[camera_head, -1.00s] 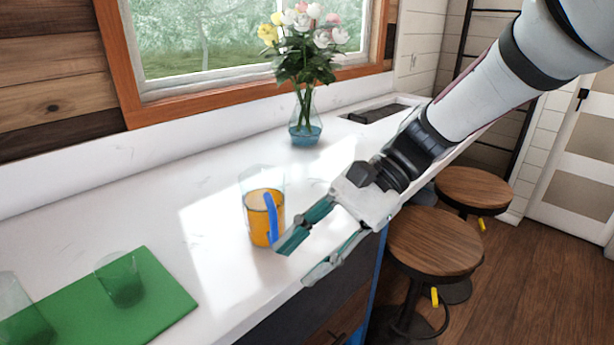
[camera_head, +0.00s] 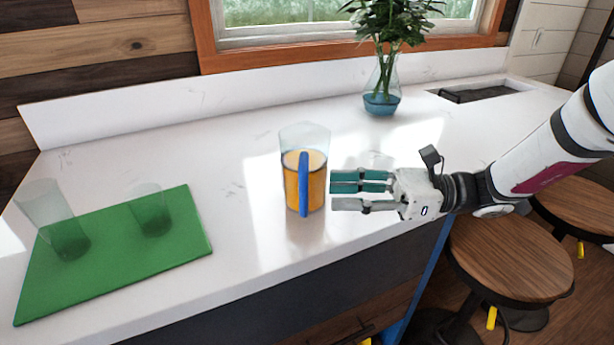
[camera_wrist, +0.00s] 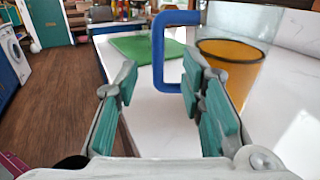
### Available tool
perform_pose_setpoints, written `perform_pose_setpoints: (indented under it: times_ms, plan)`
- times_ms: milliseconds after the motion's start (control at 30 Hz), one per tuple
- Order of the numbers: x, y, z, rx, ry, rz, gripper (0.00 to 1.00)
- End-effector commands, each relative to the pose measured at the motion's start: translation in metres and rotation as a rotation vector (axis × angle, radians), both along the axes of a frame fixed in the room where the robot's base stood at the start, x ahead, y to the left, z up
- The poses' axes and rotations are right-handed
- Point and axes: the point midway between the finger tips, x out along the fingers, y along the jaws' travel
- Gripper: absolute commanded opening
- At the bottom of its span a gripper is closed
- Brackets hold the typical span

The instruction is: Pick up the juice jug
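The juice jug (camera_head: 315,190) is a clear jug with orange juice and a blue handle (camera_head: 303,185). It stands upright on the white counter. In the wrist view the jug (camera_wrist: 228,58) is at the upper right, with its blue handle (camera_wrist: 160,55) pointing left. My gripper (camera_head: 335,190) is just right of the jug in the head view, low over the counter, its teal-padded fingers pointing left toward it. I cannot tell whether that finger touches the jug.
A green mat (camera_head: 130,262) at the left holds two clear glasses (camera_head: 55,220) and (camera_head: 152,210). A vase of flowers (camera_head: 382,90) stands behind, near the window. A sink (camera_head: 475,92) is at the back right. Stools (camera_head: 510,255) stand beside the counter's front edge. Counter between mat and jug is clear.

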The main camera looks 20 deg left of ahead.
Motion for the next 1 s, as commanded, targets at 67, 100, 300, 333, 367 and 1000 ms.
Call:
perform_pose_setpoints:
  times_ms: [67, 100, 300, 333, 367, 1000]
  plan:
    - [-0.005, 0.009, 0.001, 0.001, 0.001, 0.002, 0.36]
    - [-0.006, 0.012, 0.000, 0.000, 0.001, 0.001, 0.36]
    - [-0.012, 0.024, 0.000, -0.001, 0.002, 0.002, 0.36]
    - [-0.014, 0.027, 0.001, -0.001, 0.002, 0.002, 0.36]
    - [-0.016, 0.031, 0.001, -0.001, 0.002, 0.004, 0.36]
    - [-0.030, 0.063, 0.000, 0.000, 0.000, -0.001, 0.16]
